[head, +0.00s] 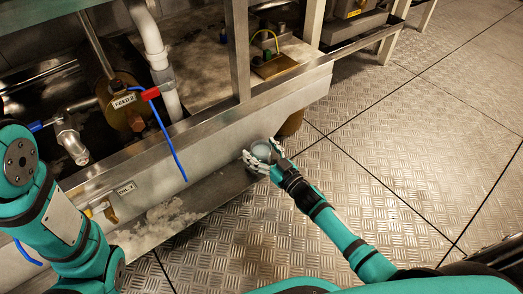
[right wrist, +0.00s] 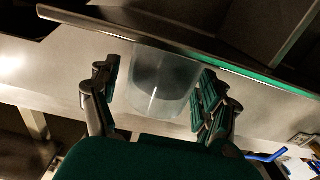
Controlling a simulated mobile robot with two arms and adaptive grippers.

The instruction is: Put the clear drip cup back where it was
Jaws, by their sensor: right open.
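The clear drip cup (head: 261,152) shows small and pale in the head view, beside the front beam of the skid. In the right wrist view the cup (right wrist: 162,85) is see-through and sits between the two fingers of my right gripper (right wrist: 156,92). My right gripper (head: 264,160) is open around the cup, with a finger on each side. I cannot tell whether a finger touches it. What bears the cup is hidden. My left arm shows at the left of the head view, but its gripper is out of view.
A long grey beam (head: 225,137) runs along the skid's front. A step (head: 190,200) with white residue (head: 160,222) lies below it. The FEED-P unit (head: 125,100) with a red-handled valve (head: 150,94) and blue hose (head: 171,148) stands left. Plate floor (head: 370,160) is clear at right.

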